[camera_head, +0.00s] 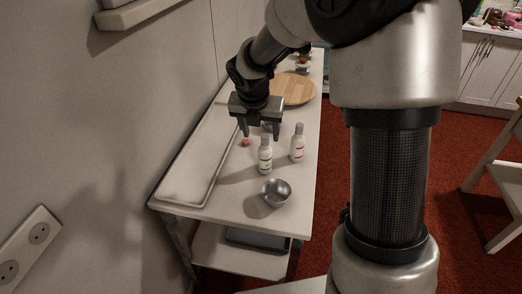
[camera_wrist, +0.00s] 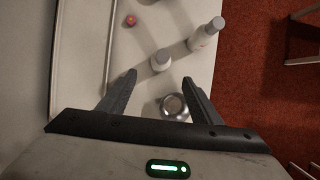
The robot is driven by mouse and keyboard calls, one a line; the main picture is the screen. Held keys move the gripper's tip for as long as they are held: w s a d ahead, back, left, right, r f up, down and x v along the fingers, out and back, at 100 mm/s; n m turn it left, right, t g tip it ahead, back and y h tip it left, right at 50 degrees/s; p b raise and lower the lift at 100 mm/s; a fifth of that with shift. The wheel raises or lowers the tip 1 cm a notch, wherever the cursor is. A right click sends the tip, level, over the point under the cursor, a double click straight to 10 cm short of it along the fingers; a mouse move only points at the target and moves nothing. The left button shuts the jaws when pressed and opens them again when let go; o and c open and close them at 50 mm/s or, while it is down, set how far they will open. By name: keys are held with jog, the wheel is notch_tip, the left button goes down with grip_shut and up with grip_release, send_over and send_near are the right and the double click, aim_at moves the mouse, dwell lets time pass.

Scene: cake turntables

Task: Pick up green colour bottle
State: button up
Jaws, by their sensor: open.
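The green-labelled bottle (camera_head: 265,158) is white with a grey cap and stands upright on the white table. It also shows in the wrist view (camera_wrist: 160,61), seen from above, beyond the fingertips and between their lines. My gripper (camera_head: 261,134) is open and empty, pointing down above the table just behind and left of this bottle in the head view. In the wrist view its two fingers (camera_wrist: 159,82) are spread apart. A similar bottle with a red label (camera_head: 297,145) stands upright to the right; it also shows in the wrist view (camera_wrist: 203,36).
A metal bowl (camera_head: 276,193) stands in front of the bottles. A small red object (camera_head: 246,142) lies to their left, near a long white tray (camera_head: 180,192). A round wooden board (camera_head: 298,91) lies farther back. A wall borders the table's left side.

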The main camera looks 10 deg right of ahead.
aim_at(265, 153)
jog(key=b+x, duration=0.2)
jog(key=x, duration=1.2)
jog(key=shift+d+f+b, duration=0.15)
jog(key=shift+f+b, duration=0.25)
jog(key=shift+c, duration=0.3)
jog(key=c, duration=1.2)
jog(key=shift+r, duration=0.15)
